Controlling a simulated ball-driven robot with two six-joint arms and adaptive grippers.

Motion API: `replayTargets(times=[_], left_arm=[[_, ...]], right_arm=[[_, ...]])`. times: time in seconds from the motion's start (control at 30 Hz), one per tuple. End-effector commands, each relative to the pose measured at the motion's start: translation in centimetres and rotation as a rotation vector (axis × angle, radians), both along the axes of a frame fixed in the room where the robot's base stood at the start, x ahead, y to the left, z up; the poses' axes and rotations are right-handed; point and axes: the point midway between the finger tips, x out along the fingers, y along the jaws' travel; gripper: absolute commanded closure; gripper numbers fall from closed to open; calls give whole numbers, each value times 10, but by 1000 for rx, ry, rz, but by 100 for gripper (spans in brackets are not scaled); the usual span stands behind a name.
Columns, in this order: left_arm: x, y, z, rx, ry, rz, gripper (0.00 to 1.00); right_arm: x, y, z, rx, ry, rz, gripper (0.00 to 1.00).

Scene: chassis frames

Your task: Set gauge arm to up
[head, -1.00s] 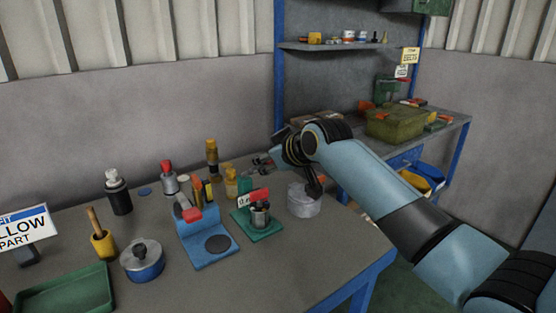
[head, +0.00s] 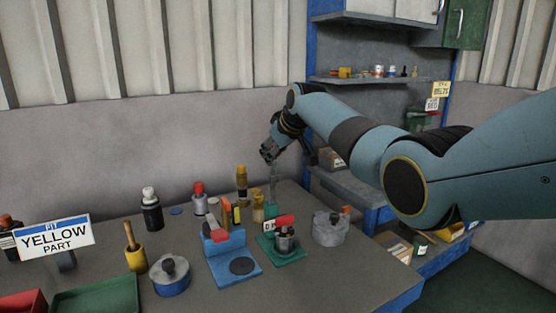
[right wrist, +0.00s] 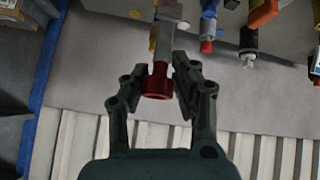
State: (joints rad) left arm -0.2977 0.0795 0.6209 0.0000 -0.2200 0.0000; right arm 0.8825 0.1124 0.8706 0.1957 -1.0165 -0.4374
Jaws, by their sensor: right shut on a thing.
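The gauge arm (head: 273,182) looks like a slim grey bar standing about upright at the back of the table, behind the green stand. In the right wrist view the bar (right wrist: 166,35) ends in a red knob (right wrist: 158,82). My right gripper (head: 268,152) is at the bar's top end in the head view. In the right wrist view its fingers (right wrist: 158,92) are on both sides of the red knob, shut on it. The bar's foot is partly hidden behind other items. My left gripper is not in view.
Close in front stand yellow bottles (head: 242,184), a blue stand (head: 232,262), a green stand (head: 281,250) and a grey lidded pot (head: 330,228). A blue pot (head: 171,275) and green tray (head: 95,298) are at the left. Shelving (head: 370,80) stands behind on the right.

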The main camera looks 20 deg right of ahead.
Motion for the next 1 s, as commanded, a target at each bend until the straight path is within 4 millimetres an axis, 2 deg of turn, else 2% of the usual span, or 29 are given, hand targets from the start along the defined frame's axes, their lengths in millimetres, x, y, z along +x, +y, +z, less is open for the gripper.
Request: replayTargets(times=[0.03,0.6,0.63,0.8,1.0], left_arm=[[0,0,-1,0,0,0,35],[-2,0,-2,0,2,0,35],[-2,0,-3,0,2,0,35],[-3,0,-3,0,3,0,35],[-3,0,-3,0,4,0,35]], right_arm=[[4,-1,5,-6,-15,0,100],[8,-2,7,-8,-17,0,100],[8,-2,7,-8,-17,0,73],[7,-2,5,-7,-13,-1,51],[6,-1,3,-4,-7,0,49]])
